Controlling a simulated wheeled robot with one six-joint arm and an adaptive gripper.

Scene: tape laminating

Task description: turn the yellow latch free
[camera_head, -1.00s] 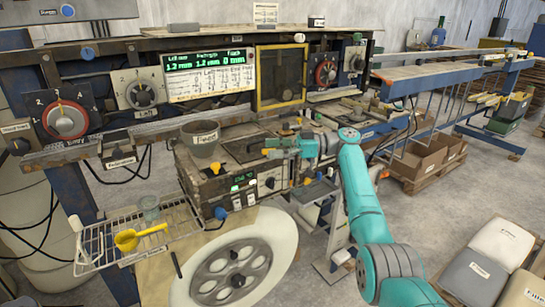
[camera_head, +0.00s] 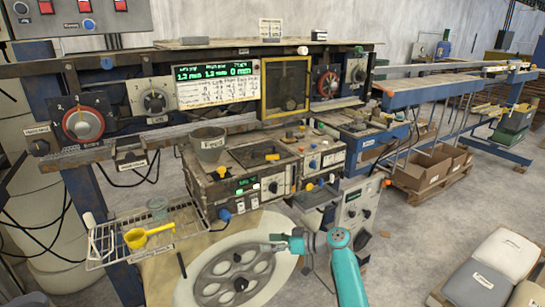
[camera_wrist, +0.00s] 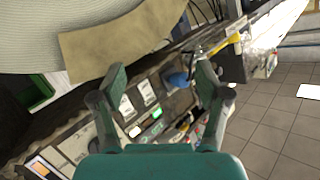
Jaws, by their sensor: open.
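Several small yellow parts show on the machine in the head view, and I cannot tell for certain which is the latch. A yellow knob (camera_head: 222,171) is on the top front of the left box, a yellow-orange bar (camera_head: 272,157) lies on the box top, and another yellow knob (camera_head: 309,187) is on the right unit's front. My gripper (camera_head: 270,243) is low in front of the machine, over the pale wheel (camera_head: 237,272), below and apart from these parts. In the wrist view, my gripper (camera_wrist: 160,85) has its fingers spread with nothing held between them.
A wire rack (camera_head: 105,243) with a yellow scoop (camera_head: 136,238) and a cup (camera_head: 157,208) juts out at left. A blue knob (camera_head: 225,214) projects from the box front, also in the wrist view (camera_wrist: 177,78). Pale sacks (camera_head: 505,251) lie on the right floor.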

